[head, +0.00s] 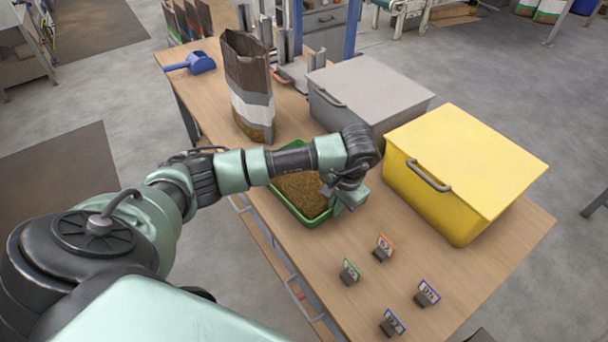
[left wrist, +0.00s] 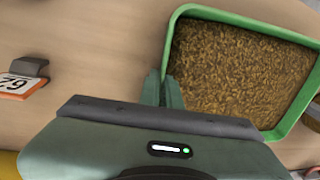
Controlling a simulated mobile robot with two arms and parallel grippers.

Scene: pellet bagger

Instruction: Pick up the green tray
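The green tray (head: 287,209), filled with brown pellets, sits on the wooden table. Its rim also shows in the left wrist view (left wrist: 245,22). My left gripper (head: 333,200) is at the tray's right end in the head view. In the left wrist view, the two fingers of my left gripper (left wrist: 163,90) are close together, one on each side of the tray's near-left wall, and look shut on it. The fingertips are partly hidden by the wrist in the head view. My right gripper is not in view.
A paper sack (head: 248,85) and a blue scoop (head: 195,63) are farther left. Several small tag holders (head: 383,250) stand to the right. Table between tray and tags is bare.

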